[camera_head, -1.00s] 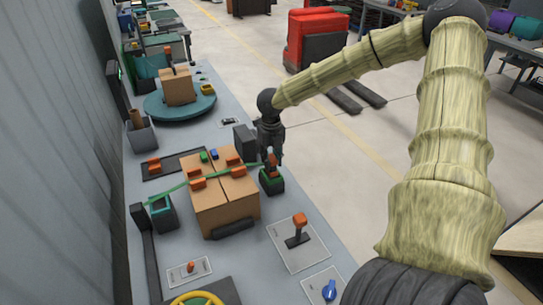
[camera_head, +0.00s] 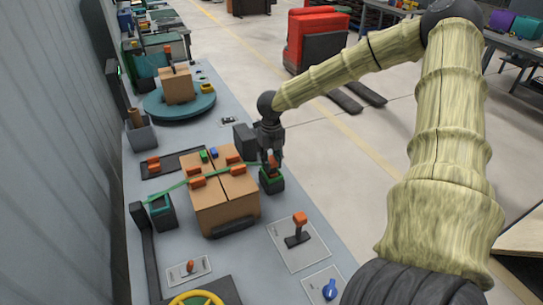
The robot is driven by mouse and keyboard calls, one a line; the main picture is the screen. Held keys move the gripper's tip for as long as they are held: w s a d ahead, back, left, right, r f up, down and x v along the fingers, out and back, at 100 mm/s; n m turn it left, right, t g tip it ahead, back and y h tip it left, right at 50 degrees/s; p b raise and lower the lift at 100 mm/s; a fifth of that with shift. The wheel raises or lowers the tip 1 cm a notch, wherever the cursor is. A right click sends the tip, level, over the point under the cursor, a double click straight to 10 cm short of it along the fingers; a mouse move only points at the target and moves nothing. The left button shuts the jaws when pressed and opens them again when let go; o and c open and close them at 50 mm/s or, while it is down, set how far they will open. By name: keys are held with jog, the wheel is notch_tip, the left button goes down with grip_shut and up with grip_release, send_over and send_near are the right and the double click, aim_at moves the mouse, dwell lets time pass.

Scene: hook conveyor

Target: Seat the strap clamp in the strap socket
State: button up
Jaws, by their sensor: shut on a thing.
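My gripper (camera_head: 272,158) is shut on the small orange strap clamp (camera_head: 273,162), which is partly hidden by the fingers. The clamp is at the right end of the green strap (camera_head: 183,184), which runs across the top of the cardboard boxes (camera_head: 228,210). The strap socket (camera_head: 271,181), a dark block with a green rim, is directly below the gripper, right of the boxes. The clamp is at the socket's opening; I cannot tell how deep it sits.
A similar dark, green-rimmed holder (camera_head: 161,211) stands left of the boxes, at the strap's other end. Orange corner pieces (camera_head: 234,161) sit on the box edges. A black block (camera_head: 245,141) stands close behind the gripper. An orange-topped lever (camera_head: 299,228) stands in front.

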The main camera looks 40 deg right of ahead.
aim_at(271, 159)
jog(key=shift+f, duration=0.15)
jog(key=o, duration=1.2)
jog(key=shift+c, duration=0.2)
notch_tip(271, 159, up, 12)
